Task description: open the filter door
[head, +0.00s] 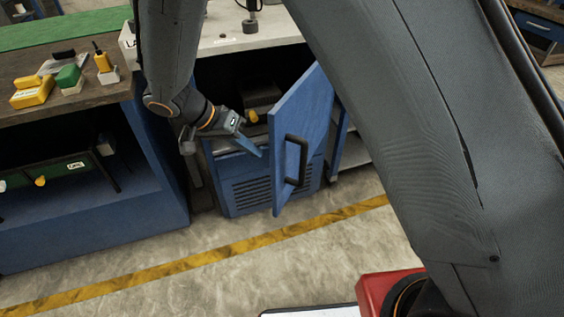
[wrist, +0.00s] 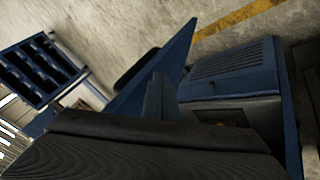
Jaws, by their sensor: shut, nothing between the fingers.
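The filter door (head: 310,117) is a blue panel with a black bar handle (head: 296,160). It stands partly open, swung out from the blue cabinet (head: 250,191), whose dark interior shows to its left. My gripper (head: 258,152) is shut and empty. Its tips are just left of the door's free edge, in front of the cabinet; I cannot tell if they touch the door. In the wrist view my shut fingers (wrist: 160,97) appear close against the blue door panel (wrist: 178,60). The dark handle shows partly behind the panel there.
Inside the cabinet is a dark unit with a yellow knob (head: 252,116). A blue workbench (head: 90,225) with a wooden top and small yellow and green items stands at left. Floor with a yellow stripe (head: 215,253) lies clear in front. A red object (head: 382,290) is near the bottom.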

